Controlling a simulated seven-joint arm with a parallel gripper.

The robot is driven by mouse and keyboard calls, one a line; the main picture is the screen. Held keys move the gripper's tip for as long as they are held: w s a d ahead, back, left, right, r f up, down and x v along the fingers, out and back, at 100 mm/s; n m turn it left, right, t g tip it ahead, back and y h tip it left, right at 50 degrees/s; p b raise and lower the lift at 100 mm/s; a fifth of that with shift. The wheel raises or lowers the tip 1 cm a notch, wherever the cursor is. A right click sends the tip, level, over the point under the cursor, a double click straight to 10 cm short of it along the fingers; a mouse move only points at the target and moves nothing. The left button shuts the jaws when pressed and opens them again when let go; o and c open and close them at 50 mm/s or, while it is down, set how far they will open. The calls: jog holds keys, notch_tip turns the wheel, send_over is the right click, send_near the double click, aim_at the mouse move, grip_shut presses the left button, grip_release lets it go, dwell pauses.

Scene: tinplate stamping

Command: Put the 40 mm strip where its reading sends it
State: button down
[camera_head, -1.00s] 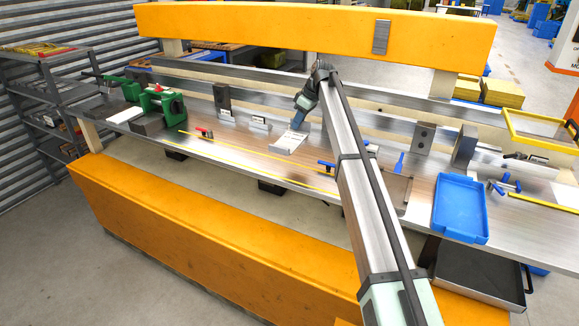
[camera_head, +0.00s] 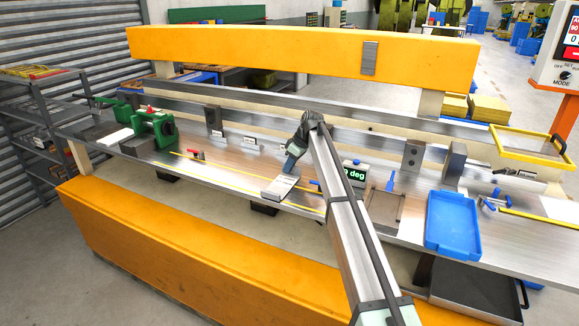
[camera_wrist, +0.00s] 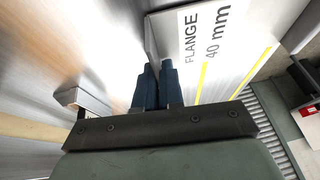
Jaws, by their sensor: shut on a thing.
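The 40 mm strip (camera_head: 279,187) is a pale metal piece over the front part of the bench, crossing the yellow line in the head view. In the wrist view its face (camera_wrist: 192,60) reads "FLANGE 40 mm". My gripper (camera_head: 290,163) is shut on the strip from above. Its blue fingers (camera_wrist: 157,85) close on an upright edge of the strip in the wrist view. Whether the strip touches the bench I cannot tell. A small display (camera_head: 355,173) with green digits reads "0 deg" or ends so; my arm partly hides it.
A blue tray (camera_head: 452,228) stands at the right, with blue-handled tools (camera_head: 495,201) beside it. A green clamp device (camera_head: 157,127) stands at the left. Small label stands (camera_head: 250,142) line the back. A red-handled item (camera_head: 196,155) lies near the yellow line (camera_head: 225,174).

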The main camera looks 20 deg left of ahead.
jog(key=shift+f, duration=0.1)
jog(key=c, duration=1.3)
grip_release()
jog(key=shift+o, duration=0.2)
jog(key=v, duration=1.2)
